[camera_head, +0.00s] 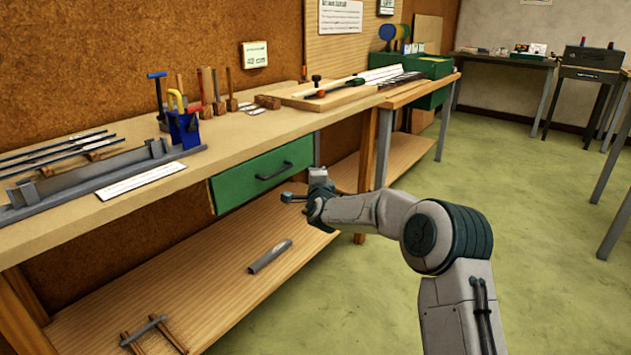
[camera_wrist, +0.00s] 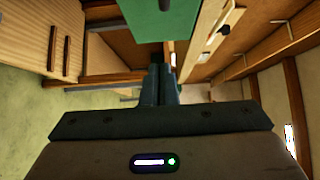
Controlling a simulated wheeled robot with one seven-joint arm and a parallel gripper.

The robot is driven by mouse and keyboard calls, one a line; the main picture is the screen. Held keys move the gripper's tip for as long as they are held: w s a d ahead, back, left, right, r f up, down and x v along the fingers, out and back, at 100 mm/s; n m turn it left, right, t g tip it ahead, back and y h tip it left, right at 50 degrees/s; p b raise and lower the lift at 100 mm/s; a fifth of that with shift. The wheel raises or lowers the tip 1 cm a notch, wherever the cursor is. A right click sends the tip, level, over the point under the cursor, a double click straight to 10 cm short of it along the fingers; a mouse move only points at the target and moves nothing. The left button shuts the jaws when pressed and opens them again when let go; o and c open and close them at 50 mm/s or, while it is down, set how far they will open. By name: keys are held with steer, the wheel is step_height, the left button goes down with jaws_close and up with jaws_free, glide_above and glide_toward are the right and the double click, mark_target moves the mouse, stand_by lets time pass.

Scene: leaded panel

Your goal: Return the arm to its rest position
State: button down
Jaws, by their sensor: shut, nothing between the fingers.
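My gripper (camera_head: 290,197) is at the end of my arm, in front of the workbench, just below and right of the green drawer (camera_head: 265,173). My arm reaches in from the lower right, bent at the elbow. In the wrist view the two fingers of my gripper (camera_wrist: 159,72) are together, with nothing between them. The green drawer also shows at the top of the wrist view (camera_wrist: 150,18). The drawer looks closed, or nearly so, in the head view. My gripper appears apart from it.
The workbench top (camera_head: 235,130) holds a blue tool holder (camera_head: 184,130), a grey metal rail (camera_head: 95,180) and a wooden board (camera_head: 325,97). A grey bar (camera_head: 270,256) lies on the lower shelf (camera_head: 215,275). Green floor (camera_head: 500,150) is open to the right.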

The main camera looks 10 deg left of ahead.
steer(key=s+d+r+n+g+h+p, duration=0.1)
steer(key=s+d+r+n+g+p, duration=0.2)
steer(key=s+d+r+n+p, duration=0.45)
steer(key=s+d+r+n+g+p, duration=0.3)
steer(key=s+d+r+g+p, duration=0.15)
steer(key=s+r+p, duration=0.6)
steer(key=s+d+r+n+g+h+p, duration=0.1)
steer(key=s+d+p, duration=0.3)
steer(key=s, duration=0.7)
steer(key=s+d+r+n+g+h+p, duration=0.1)
steer(key=s+d+r+g+p, duration=0.2)
steer(key=s+d, duration=0.5)
steer(key=s+d+r+n+g+h+p, duration=0.2)
steer(key=s+d, duration=0.4)
steer(key=s, duration=0.8)
steer(key=r+g+p, duration=0.1)
steer(key=r+p, duration=0.1)
steer(key=shift+s+p, duration=0.2)
steer(key=shift+p, duration=0.2)
